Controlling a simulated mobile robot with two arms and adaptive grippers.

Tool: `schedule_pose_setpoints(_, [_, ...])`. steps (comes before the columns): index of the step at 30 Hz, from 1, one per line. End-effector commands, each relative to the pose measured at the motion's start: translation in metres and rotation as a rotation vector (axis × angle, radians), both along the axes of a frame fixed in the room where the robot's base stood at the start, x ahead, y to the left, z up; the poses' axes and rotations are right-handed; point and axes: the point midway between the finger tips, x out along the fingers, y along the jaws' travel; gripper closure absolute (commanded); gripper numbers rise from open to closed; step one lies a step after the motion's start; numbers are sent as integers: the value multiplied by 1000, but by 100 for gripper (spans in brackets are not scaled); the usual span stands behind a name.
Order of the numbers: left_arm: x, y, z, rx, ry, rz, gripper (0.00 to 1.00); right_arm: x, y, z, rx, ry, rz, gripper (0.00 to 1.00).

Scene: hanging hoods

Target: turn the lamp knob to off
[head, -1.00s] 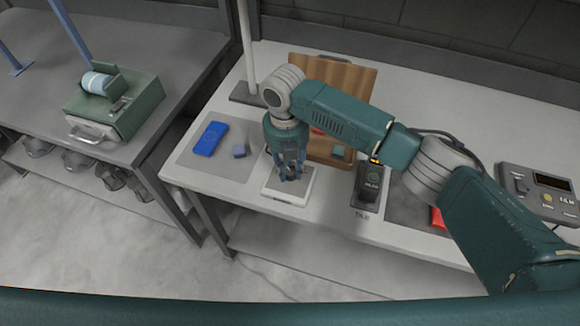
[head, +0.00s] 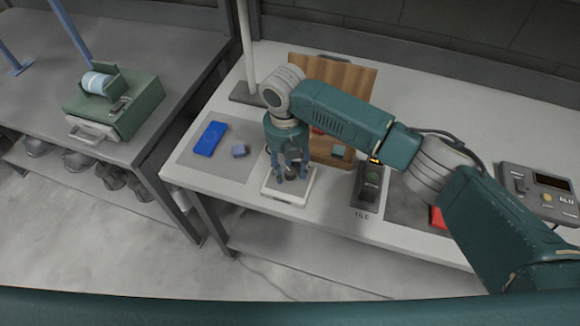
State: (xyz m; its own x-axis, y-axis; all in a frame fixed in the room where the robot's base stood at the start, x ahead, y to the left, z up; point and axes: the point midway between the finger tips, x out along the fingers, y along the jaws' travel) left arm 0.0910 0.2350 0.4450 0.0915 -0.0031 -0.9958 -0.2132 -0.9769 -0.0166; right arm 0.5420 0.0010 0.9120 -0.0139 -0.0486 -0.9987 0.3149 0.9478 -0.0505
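A pale, flat square unit (head: 284,196) lies near the front edge of the white table. A small dark round part, which may be the lamp knob, shows faintly between my fingers above it. Its setting cannot be read. My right gripper (head: 290,178) points down over this unit, its fingers spread apart around the dark part. Whether they touch it is hidden. My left gripper is not in view.
A wooden board (head: 345,80) stands behind. A dark device (head: 368,185) and a grey panel (head: 540,190) are to the right.

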Motion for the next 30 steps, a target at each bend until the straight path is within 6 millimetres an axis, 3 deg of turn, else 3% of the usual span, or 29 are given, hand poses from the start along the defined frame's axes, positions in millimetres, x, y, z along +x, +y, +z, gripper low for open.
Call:
schedule_pose_setpoints(7, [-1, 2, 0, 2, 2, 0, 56, 0, 1, 10, 2, -1, 1, 56])
schedule_pose_setpoints(21, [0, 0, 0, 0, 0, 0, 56, 2, 5, 101, 0, -2, 0, 56])
schedule_pose_setpoints(30, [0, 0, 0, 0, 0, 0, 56, 2, 6, 120, 1, 0, 0, 56])
